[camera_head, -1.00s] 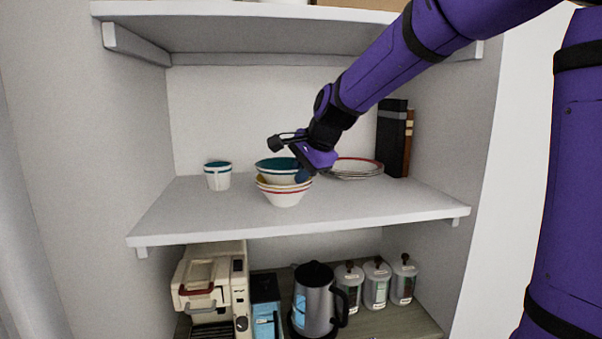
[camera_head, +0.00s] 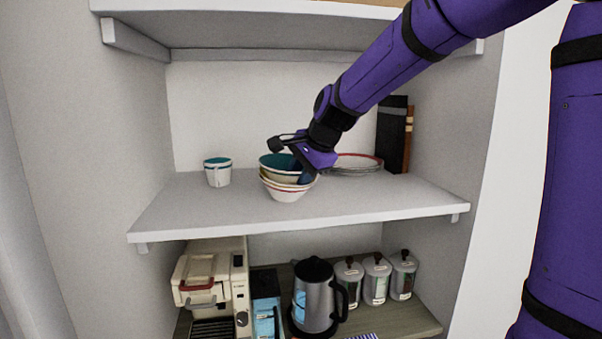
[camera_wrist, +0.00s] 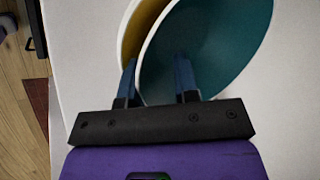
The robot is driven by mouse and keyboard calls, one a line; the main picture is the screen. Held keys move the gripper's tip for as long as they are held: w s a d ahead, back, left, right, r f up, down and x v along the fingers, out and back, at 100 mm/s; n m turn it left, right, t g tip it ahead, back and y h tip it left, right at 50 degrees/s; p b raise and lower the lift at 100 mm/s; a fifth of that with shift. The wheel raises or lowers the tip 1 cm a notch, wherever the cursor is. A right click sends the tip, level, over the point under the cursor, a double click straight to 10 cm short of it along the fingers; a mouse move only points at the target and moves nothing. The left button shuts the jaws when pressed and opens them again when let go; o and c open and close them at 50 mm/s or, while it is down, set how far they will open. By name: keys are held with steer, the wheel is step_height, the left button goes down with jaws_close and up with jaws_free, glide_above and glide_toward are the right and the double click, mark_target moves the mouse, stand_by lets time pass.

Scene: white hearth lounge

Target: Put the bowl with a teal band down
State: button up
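The bowl with a teal band (camera_head: 276,162), teal inside and pale outside, sits on top of a small bowl stack on the middle shelf, tilted slightly. Below it are a yellow-lined bowl (camera_head: 265,179) and a white bowl with a red line (camera_head: 285,195). My gripper (camera_head: 303,172) is at the stack's right side. In the wrist view, its fingers (camera_wrist: 157,58) stand apart across the teal bowl's (camera_wrist: 222,45) rim, one over the teal inside and one on the yellow-lined bowl's (camera_wrist: 133,35) side. A gap shows between fingers and wall. Contact below the rim is hidden.
A white cup with a teal band (camera_head: 218,173) stands left of the stack. Stacked plates (camera_head: 357,160) and upright books (camera_head: 392,135) are behind my gripper to the right. The shelf (camera_head: 210,215) is clear in front. An upper shelf (camera_head: 250,38) hangs above.

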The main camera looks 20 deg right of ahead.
steer(key=shift+f, duration=0.1)
steer(key=shift+r, duration=0.2)
steer(key=v, duration=1.3)
steer(key=s+f+n+h, duration=0.1)
steer(key=s+f+n, duration=0.2)
steer(key=s, duration=0.5)
steer(key=s+f+n, duration=0.4)
steer(key=s+n, duration=0.2)
steer(key=s, duration=0.2)
steer(key=s+d+f+n+h, duration=0.1)
steer(key=s+f+n, duration=0.3)
steer(key=s, duration=0.5)
steer(key=shift+f+n+g+h, duration=0.3)
steer(key=shift+n+g, duration=0.1)
steer(key=shift+n, duration=0.1)
